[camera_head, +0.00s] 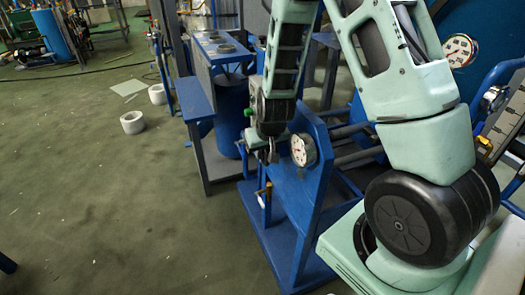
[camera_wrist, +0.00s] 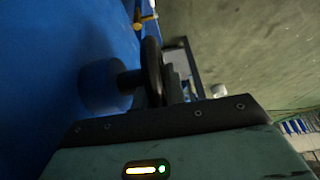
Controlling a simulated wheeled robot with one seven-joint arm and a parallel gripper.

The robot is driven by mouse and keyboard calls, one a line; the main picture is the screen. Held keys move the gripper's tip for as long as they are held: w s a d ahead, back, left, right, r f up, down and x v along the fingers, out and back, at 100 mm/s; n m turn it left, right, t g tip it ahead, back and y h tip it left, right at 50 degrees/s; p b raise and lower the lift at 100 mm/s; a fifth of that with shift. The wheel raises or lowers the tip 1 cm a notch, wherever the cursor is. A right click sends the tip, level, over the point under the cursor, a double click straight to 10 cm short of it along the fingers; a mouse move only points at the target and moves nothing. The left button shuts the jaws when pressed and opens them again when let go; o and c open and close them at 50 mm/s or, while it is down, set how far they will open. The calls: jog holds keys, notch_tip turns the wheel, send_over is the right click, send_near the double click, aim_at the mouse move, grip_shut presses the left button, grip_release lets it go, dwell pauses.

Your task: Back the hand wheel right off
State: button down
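The hand wheel (camera_wrist: 152,66) shows in the wrist view as a dark disc seen nearly edge-on. A short stem joins it to a round blue boss (camera_wrist: 102,86) on a blue surface. In the head view my gripper (camera_head: 268,153) points down at the blue stand's upright panel (camera_head: 312,180), left of a white round gauge (camera_head: 303,150). The wheel cannot be picked out there, behind or beside the gripper. In the wrist view the wheel is right in front of my gripper's dark edge. The fingers are dark and hard to separate from it, so contact and opening cannot be told.
A small yellow-handled valve (camera_head: 268,187) is just below my gripper; yellow also shows in the wrist view (camera_wrist: 147,18).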

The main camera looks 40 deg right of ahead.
jog(key=shift+r+p, duration=0.15)
jog(key=shift+p, duration=0.3)
jog(key=shift+r+g+p, duration=0.15)
jog(key=shift+g+p, duration=0.35)
jog(key=shift+p, duration=0.6)
jog(key=g+p, duration=0.1)
jog(key=p, duration=0.1)
jog(key=shift+y+p, duration=0.3)
jog(key=shift+p, duration=0.1)
jog(key=g+p, duration=0.1)
jog(key=p, duration=0.1)
jog(key=f+g+y+p, duration=0.1)
jog(key=g+p, duration=0.1)
jog(key=shift+g, duration=0.3)
jog(key=c, duration=1.4)
grip_release()
jog(key=shift+c, duration=0.2)
